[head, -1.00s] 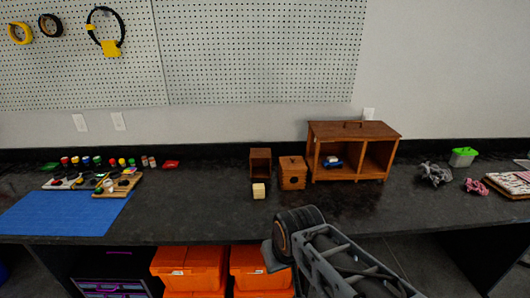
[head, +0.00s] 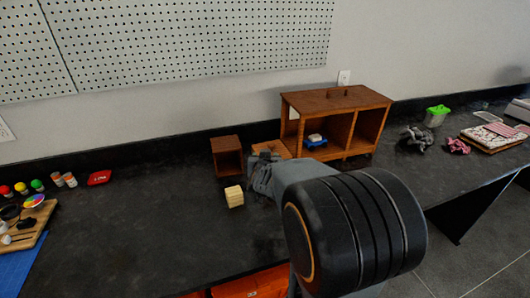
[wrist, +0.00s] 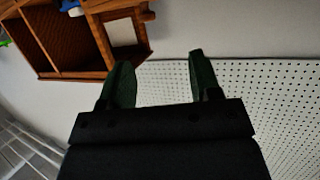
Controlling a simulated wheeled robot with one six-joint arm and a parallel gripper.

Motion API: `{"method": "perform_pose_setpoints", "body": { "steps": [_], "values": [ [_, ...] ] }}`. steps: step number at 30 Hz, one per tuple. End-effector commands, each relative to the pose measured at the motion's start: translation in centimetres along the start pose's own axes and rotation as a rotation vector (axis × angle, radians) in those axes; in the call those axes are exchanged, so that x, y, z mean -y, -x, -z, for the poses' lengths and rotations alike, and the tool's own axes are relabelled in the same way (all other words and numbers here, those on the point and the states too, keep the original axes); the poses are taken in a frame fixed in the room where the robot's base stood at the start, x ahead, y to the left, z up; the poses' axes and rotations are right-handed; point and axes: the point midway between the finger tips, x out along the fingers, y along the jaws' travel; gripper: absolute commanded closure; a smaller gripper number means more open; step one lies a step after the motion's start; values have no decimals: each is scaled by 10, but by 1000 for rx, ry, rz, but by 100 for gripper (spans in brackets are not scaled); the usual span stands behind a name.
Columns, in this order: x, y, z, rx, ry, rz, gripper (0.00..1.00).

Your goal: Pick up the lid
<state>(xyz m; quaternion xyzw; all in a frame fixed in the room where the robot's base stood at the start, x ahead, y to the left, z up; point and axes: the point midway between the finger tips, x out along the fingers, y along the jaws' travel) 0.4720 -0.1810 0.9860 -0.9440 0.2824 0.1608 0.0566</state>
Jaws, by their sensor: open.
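A small wooden box (head: 268,147) stands on the dark counter, with its flat lid-like top partly showing; my gripper and arm hide most of it in the head view. I cannot tell which top is the lid. My gripper (head: 262,178) is in front of the small box in the head view. In the wrist view its two dark green fingers (wrist: 160,80) are apart with nothing between them. The cabinet also shows in the wrist view (wrist: 75,45), upper left.
A small open wooden box (head: 227,157) and a pale wooden block (head: 234,196) stand left of my gripper. A blue item (head: 315,141) sits in the cabinet. A green-lidded container (head: 437,115) and crumpled grey material (head: 416,137) are at right. The counter's left middle is clear.

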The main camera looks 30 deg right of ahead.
Motion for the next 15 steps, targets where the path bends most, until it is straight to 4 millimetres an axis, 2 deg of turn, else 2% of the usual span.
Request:
{"method": "perform_pose_setpoints", "body": {
  "steps": [6, 15],
  "values": [
    [-17, -28, -2, -39, -3, -67, 42],
    [-20, -78, 2, -42, -4, -67, 42]
  ]
}}
